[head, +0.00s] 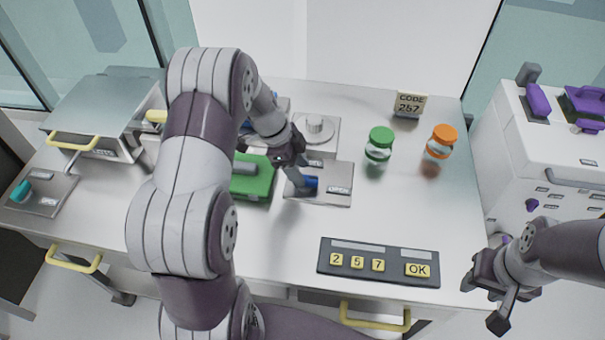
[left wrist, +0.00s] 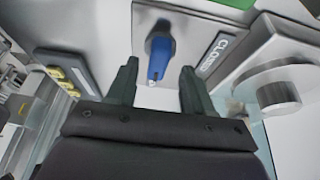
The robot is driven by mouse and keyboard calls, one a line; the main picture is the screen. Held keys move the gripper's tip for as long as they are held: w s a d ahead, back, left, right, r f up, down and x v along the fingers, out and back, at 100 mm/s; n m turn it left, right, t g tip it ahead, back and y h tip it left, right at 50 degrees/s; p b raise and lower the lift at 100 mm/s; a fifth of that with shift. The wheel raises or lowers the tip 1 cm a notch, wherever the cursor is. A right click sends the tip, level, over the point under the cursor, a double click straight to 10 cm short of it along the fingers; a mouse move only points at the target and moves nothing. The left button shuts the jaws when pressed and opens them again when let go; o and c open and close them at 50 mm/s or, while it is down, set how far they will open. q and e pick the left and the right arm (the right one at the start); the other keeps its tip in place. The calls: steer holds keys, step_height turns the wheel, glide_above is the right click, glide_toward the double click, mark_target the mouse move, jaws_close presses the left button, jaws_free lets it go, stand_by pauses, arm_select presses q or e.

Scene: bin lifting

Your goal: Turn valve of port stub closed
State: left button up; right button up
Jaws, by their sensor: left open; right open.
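The blue valve handle (head: 311,183) sits on a grey metal plate (head: 322,200) in the middle of the bench. It points right, toward a label that reads OPEN. In the left wrist view the handle (left wrist: 160,52) points toward my gripper, and a label starting CLO lies along the plate's right side. My left gripper (head: 298,177) is open at the handle; in its wrist view the handle appears between the two fingers, and contact cannot be told. My right gripper (head: 492,292) is open and empty off the bench's right front.
A green box (head: 253,181) lies left of the plate and a round metal knob (head: 315,128) behind it. A keypad (head: 377,263) lies in front.

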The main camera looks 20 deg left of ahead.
arm_select(q)
steer(key=shift+x, duration=1.25)
steer(key=shift+s, duration=0.2)
jaws_close()
steer(key=shift+f, duration=0.1)
